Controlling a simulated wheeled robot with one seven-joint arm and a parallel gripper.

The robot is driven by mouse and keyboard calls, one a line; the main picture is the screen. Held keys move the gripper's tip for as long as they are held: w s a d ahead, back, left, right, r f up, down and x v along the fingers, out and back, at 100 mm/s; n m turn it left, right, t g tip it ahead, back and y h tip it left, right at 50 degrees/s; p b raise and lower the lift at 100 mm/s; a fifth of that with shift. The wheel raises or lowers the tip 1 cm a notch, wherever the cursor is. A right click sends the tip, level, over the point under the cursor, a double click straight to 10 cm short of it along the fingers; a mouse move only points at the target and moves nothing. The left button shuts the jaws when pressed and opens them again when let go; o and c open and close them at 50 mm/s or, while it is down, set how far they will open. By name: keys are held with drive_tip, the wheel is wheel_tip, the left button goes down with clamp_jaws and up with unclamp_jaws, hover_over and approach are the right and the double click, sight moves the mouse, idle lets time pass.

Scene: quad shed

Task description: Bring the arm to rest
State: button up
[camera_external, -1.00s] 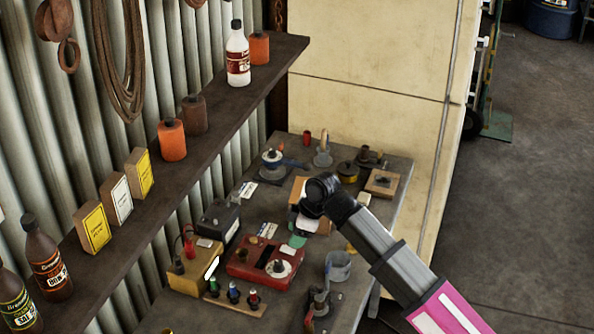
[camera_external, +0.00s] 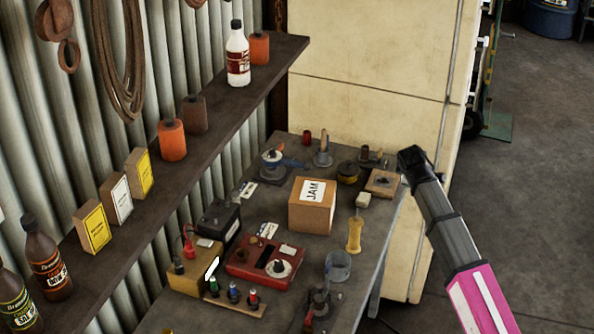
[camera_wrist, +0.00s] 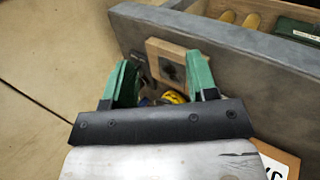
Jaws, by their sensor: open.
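My gripper (camera_wrist: 160,82) shows in the wrist view as two green fingers set well apart on a dark bar. No object is visibly held between them. In the external view the dark end of my arm is just off the right edge of the workbench (camera_external: 372,232), and the fingers cannot be made out there. A cardboard box labelled JAM (camera_external: 304,218) stands on the bench, to the left of my arm and apart from it. A corner of the box also shows at the lower right of the wrist view (camera_wrist: 272,148).
The bench holds a red device (camera_external: 245,262), a black battery-like box (camera_external: 217,222), a yellow-handled tool (camera_external: 354,236) and a grey cup (camera_external: 338,266). A cream cabinet (camera_external: 370,60) stands behind the bench. A loaded shelf (camera_external: 225,95) runs along the left wall. Open floor lies at right.

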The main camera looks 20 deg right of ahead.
wheel_tip(320, 180, down, 18)
drive_tip(key=s+d+m+t, duration=0.2)
drive_tip(key=s+m, duration=0.1)
drive_tip(key=m, duration=0.1)
drive_tip(key=s+a+f+m+g+y, duration=0.2)
drive_tip(key=s+a+f, duration=0.6)
drive_tip(key=s+f, duration=0.4)
drive_tip(key=s+a+f+m+g+y, duration=0.3)
drive_tip(key=s+a+f, duration=0.6)
drive_tip(key=s+f, duration=0.3)
wheel_tip(320, 180, down, 2)
drive_tip(key=shift+s+a+m+g, duration=0.15)
drive_tip(key=shift+s+m+g, duration=0.35)
drive_tip(key=shift+g, duration=0.6)
drive_tip(key=shift+w, duration=0.15)
